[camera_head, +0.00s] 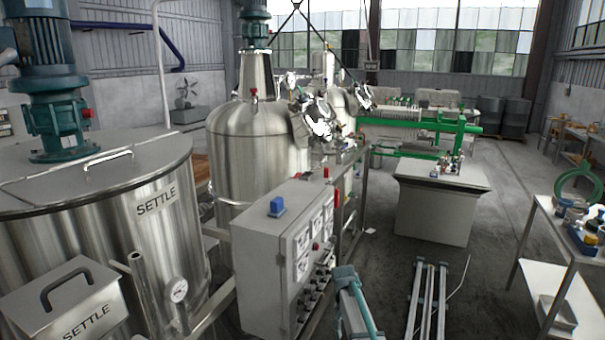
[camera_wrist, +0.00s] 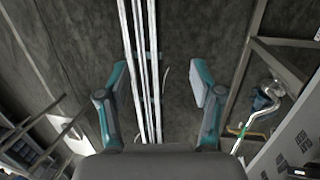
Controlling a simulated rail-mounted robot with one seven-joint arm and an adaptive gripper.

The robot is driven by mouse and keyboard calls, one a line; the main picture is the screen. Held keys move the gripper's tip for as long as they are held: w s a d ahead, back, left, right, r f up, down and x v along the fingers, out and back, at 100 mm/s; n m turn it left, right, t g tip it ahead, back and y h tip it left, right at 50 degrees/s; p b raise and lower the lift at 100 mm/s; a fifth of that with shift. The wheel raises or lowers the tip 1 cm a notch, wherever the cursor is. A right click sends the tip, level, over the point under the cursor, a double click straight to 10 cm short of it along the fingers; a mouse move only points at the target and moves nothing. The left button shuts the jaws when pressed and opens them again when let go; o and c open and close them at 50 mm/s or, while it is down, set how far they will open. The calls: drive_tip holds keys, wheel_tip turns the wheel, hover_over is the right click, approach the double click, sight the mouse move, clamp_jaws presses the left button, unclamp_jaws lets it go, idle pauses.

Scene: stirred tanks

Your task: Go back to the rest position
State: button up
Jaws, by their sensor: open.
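My gripper (camera_wrist: 160,85) shows in the wrist view with its two teal and grey fingers wide apart. Nothing is between the fingertips except the view down to the dark floor and the pale rails beyond. In the head view, a grey and teal part at the bottom centre looks like part of my arm; the fingers cannot be made out there.
Steel SETTLE tank (camera_head: 95,215) stands at left, with a domed steel tank (camera_head: 250,140) behind. A grey control box (camera_head: 285,250) is near centre. Pale rails (camera_head: 427,300) run along the floor. A pedestal (camera_head: 437,205) and a side table (camera_head: 565,245) stand right; floor between is clear.

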drive_tip(key=s+d+f+n+g+b, duration=0.2)
drive_tip(key=s+f+n+b, duration=0.1)
drive_tip(key=s+f, duration=2.1)
drive_tip(key=s+f+n+g+b, duration=0.1)
drive_tip(key=s+f, duration=0.2)
drive_tip(key=s, duration=1.2)
drive_tip(key=s+f+n+g+y+b, duration=0.1)
drive_tip(key=s+f, duration=0.3)
drive_tip(key=s, duration=1.1)
drive_tip(key=shift+a+g+b, duration=0.3)
drive_tip(key=shift+b, duration=0.15)
drive_tip(key=shift+c, duration=0.9)
drive_tip(key=shift+d+y, duration=0.1)
drive_tip(key=shift+y, duration=0.2)
